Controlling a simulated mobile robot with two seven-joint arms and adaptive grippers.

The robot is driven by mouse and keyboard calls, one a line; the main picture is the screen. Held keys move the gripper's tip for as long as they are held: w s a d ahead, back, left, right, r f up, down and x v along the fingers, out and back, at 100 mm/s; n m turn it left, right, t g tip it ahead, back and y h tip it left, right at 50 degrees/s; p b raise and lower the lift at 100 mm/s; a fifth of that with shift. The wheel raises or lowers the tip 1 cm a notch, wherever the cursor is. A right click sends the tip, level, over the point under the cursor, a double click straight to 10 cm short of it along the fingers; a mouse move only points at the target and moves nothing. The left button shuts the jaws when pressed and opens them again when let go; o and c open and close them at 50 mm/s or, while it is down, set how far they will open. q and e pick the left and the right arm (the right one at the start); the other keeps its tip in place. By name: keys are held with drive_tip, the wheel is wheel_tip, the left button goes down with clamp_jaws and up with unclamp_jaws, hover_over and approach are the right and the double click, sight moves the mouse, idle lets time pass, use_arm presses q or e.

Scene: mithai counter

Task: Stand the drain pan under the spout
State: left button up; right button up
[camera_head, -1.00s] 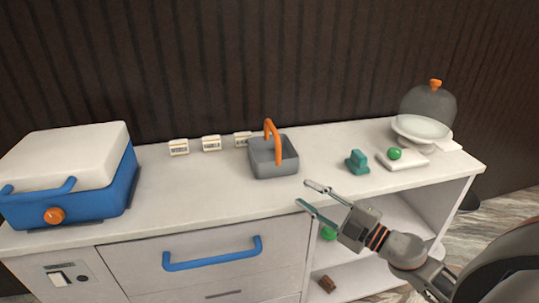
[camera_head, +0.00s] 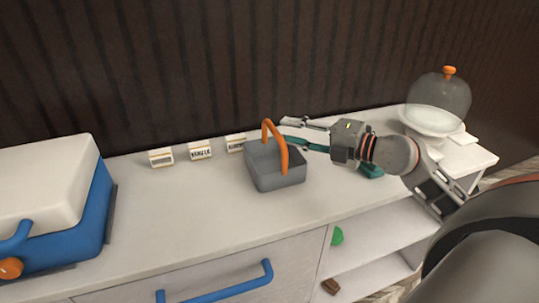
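The grey open-topped pan (camera_head: 277,180) with an arched orange handle (camera_head: 281,150) stands upright and empty on the counter; I take it to be the drain pan. My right gripper (camera_head: 284,131) is open, with both fingertips pointing left, close to the handle's upper right side. I cannot tell whether a finger touches it. A blue cooler box (camera_head: 90,215) with a white lid stands at the left, partly cut off. The orange knob (camera_head: 10,268) low on its front may be the spout. My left gripper is not in view.
A teal object (camera_head: 371,170) is partly hidden by my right gripper. A glass dome (camera_head: 440,98) covers a stand at the far right. The counter (camera_head: 175,210) is clear between cooler and pan.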

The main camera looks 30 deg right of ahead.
sight(273, 127)
drive_tip(key=shift+x, duration=3.1)
drive_tip(key=shift+f, duration=0.2)
drive_tip(key=shift+s, duration=0.1)
clamp_jaws()
